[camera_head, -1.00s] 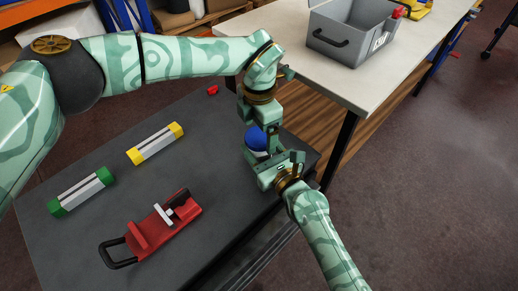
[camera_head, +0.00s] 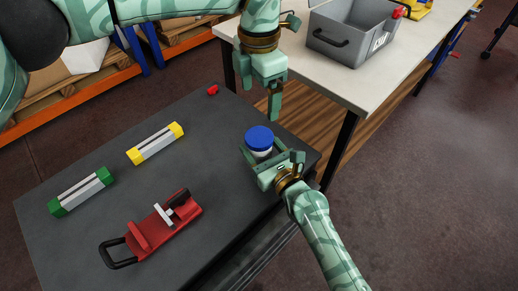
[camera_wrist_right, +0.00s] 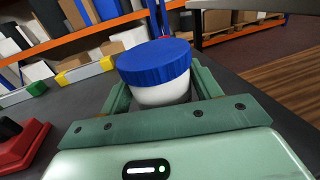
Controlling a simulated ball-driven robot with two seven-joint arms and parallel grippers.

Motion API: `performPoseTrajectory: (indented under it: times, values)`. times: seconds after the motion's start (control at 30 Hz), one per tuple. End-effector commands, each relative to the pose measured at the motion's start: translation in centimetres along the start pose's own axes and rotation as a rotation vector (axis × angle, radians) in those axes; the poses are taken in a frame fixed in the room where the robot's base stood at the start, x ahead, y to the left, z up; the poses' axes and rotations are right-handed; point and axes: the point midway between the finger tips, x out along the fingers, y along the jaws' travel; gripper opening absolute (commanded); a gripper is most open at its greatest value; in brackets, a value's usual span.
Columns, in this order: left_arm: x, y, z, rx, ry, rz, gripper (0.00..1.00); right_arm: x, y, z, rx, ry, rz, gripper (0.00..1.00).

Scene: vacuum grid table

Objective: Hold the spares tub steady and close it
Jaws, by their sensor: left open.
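The spares tub (camera_head: 262,153) is white and stands upright near the table's right edge, with a blue lid (camera_head: 259,138) on top. In the right wrist view the blue lid (camera_wrist_right: 154,62) sits over the white body (camera_wrist_right: 162,93); I cannot tell how tight it is. My right gripper (camera_head: 261,161) has its fingers on either side of the tub's body, below the lid, and looks shut on it. My left gripper (camera_head: 272,100) is open and empty, in the air above and behind the tub, clear of the lid.
On the dark table (camera_head: 110,150) lie a yellow-ended block (camera_head: 155,144), a green-ended block (camera_head: 81,191), a red clamp-like tool (camera_head: 155,229) and a small red piece (camera_head: 212,90). A grey bin (camera_head: 350,35) stands on the pale bench (camera_head: 305,70) behind. The table's middle is clear.

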Motion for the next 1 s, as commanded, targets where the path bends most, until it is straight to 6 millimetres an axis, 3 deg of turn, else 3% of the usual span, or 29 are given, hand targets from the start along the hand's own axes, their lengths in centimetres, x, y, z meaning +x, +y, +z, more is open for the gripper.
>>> performPoseTrajectory:
  times: [0.33, 0.47, 0.7, 1.0]
  values:
    - [0.0, 0.0, 0.0, 0.0, 0.0, 0.0, 0.87, -0.1, 0.0, 0.0, 0.0, 0.0, 0.0, 0.82]
    - [-0.2, 0.0, 0.0, 0.0, -0.001, 0.001, 0.87, -1.0, 0.0, 0.0, -0.001, 0.001, 0.0, 0.82]
    - [-0.6, -0.1, 0.0, 0.0, -0.002, 0.004, 0.87, -5.9, 0.0, -0.1, -0.001, 0.003, 0.001, 0.82]
    - [1.4, 0.1, 0.1, 0.0, 0.005, -0.008, 0.87, -12.9, 0.0, -0.5, 0.001, 0.005, 0.001, 0.82]
